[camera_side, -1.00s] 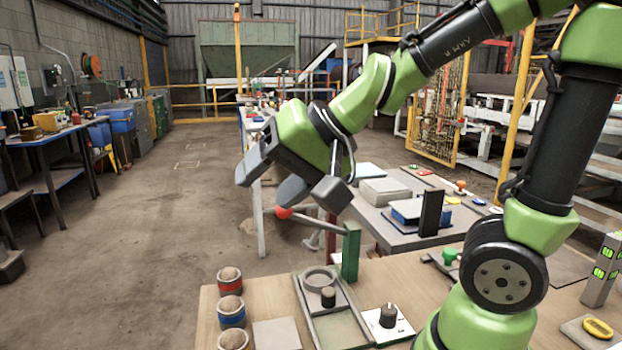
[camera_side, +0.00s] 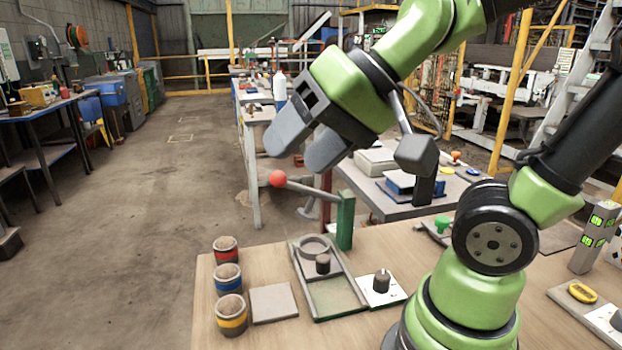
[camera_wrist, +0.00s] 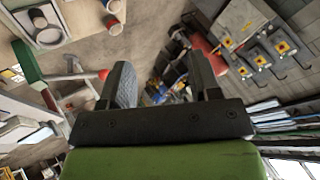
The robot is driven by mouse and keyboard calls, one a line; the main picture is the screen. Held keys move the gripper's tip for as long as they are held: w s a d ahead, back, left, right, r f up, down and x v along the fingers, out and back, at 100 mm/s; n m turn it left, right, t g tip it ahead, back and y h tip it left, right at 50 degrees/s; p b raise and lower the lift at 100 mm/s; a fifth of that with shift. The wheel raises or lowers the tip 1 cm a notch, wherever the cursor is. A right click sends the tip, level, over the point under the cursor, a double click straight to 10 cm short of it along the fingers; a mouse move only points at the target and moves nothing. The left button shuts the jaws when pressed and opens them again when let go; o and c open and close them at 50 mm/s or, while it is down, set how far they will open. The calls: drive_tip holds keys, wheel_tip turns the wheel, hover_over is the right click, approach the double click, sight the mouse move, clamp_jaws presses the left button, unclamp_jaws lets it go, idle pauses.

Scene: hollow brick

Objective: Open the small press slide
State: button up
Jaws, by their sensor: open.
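The small press stands on the wooden table, with a green post (camera_side: 345,220) and a grey lever ending in a red ball (camera_side: 278,178). In front of the post lies a long grey-green tray (camera_side: 337,298). A grey ring (camera_side: 314,246) and a black knob (camera_side: 323,264) sit at its far end, seemingly on the slide. My gripper (camera_side: 292,158) is open and empty, in the air above and near the red ball, well above the tray. In the wrist view the red ball (camera_wrist: 103,74) shows beside the left finger of my gripper (camera_wrist: 162,72).
Several banded cups (camera_side: 227,278) and a flat grey plate (camera_side: 273,303) stand left of the tray. A white plate with a dark knob (camera_side: 381,282) lies to its right. A second table with blue and grey boxes is behind.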

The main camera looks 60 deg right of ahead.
drive_tip(key=w+d+f+g+h, duration=0.3)
drive_tip(key=w+d+f+g, duration=0.15)
drive_tip(key=d+f, duration=0.25)
drive_tip(key=n+g, duration=0.3)
drive_tip(key=g, duration=0.1)
hover_over(323, 257)
drive_tip(key=shift+t+h, duration=0.25)
drive_tip(key=shift+h, duration=0.05)
wheel_tip(323, 257, down, 12)
drive_tip(key=shift+r, duration=0.1)
wheel_tip(323, 257, down, 10)
drive_tip(key=shift+f, duration=0.1)
